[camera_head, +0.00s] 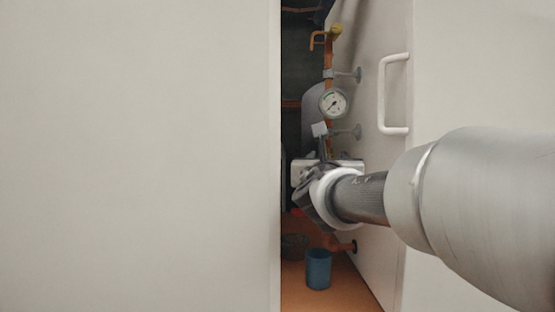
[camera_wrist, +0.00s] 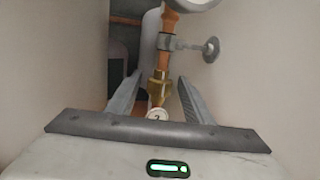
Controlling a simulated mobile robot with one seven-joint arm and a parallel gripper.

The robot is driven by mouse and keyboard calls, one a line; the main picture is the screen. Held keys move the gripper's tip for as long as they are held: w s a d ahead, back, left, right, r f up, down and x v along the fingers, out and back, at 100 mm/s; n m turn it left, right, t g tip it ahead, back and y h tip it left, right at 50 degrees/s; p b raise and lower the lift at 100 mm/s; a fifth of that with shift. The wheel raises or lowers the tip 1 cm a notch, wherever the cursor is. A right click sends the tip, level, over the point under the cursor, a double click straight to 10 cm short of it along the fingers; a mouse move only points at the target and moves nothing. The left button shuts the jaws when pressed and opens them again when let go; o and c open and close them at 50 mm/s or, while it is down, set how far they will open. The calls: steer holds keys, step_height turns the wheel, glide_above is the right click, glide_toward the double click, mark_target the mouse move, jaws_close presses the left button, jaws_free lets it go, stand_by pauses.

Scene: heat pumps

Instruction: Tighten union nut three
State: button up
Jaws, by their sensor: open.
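A brass union nut (camera_wrist: 160,84) sits on a vertical copper pipe in the wrist view. A round white tag (camera_wrist: 157,115) with a dark mark, too small to read surely, hangs just below it. My gripper (camera_wrist: 160,79) is open, with one finger on each side of the brass nut and pipe. I cannot tell whether either finger touches it. In the head view my gripper (camera_head: 322,158) reaches into the gap in front of the pipe, and the nut is hidden behind it.
A pressure gauge (camera_head: 333,102) and valve handles (camera_head: 355,132) are on the pipe and wall above my gripper. A large pale panel (camera_head: 140,150) closes off the left. A white handle (camera_head: 384,95) is at right. A blue cup (camera_head: 318,270) stands on the orange floor below.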

steer(key=shift+f+b, duration=0.25)
steer(key=shift+b, duration=0.65)
steer(key=n+y+b, duration=0.1)
steer(key=y+b, duration=0.1)
steer(key=b, duration=0.2)
steer(key=shift+r+n+y+b, duration=0.2)
steer(key=shift+n+y+b, duration=0.15)
steer(key=shift+b, duration=0.25)
steer(key=s+a+f+p, duration=0.1)
steer(key=s, duration=1)
steer(key=s+a+f+p, duration=0.1)
steer(key=s, duration=0.9)
steer(key=shift+s+f+p, duration=0.3)
steer(key=shift+s, duration=0.1)
